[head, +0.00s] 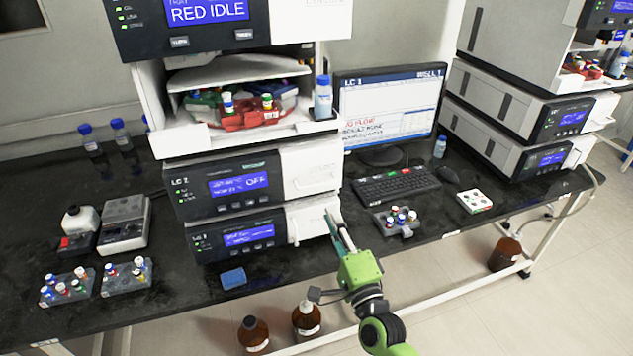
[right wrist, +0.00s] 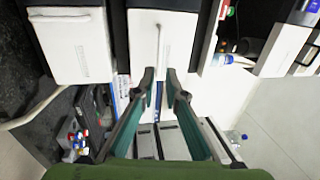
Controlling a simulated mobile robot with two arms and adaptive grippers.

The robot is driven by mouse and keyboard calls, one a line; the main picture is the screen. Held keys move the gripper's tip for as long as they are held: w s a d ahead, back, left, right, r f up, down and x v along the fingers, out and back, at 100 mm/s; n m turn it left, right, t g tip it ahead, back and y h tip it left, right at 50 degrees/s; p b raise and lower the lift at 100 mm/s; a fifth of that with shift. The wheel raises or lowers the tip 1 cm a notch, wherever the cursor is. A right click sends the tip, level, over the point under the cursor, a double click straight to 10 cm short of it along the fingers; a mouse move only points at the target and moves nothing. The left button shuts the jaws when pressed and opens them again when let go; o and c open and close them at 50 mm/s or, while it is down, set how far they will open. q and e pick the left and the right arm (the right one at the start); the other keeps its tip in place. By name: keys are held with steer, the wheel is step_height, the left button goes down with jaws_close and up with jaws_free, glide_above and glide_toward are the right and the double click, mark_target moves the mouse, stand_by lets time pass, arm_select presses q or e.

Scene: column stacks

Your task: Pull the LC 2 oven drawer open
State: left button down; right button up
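The unit marked LC 2 (head: 222,184) sits in the left stack in the head view, its screen showing OFF. It has a white front panel (head: 311,167) at its right end. The unit below (head: 240,238) has a similar white panel (head: 313,217); its label is too small to read. Both panels look closed. My right gripper (head: 334,226) is in front of the lower panel's right side, partly hiding it. My left gripper is not in view.
A keyboard (head: 398,186), a rack of vials (head: 397,221) and a monitor (head: 390,105) stand right of the stack. A blue block (head: 233,278) lies before it. Brown bottles (head: 306,318) stand below the bench edge. A second stack (head: 520,120) is at right.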

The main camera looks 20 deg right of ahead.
mark_target(317, 185)
steer(key=w, duration=0.3)
steer(key=w+r+p, duration=0.1)
steer(key=w, duration=0.3)
steer(key=w+p, duration=0.1)
steer(key=w, duration=0.2)
steer(key=shift+w+a+r, duration=0.25)
steer(key=shift+w+r, duration=0.15)
jaws_close()
steer(key=shift+s, duration=0.1)
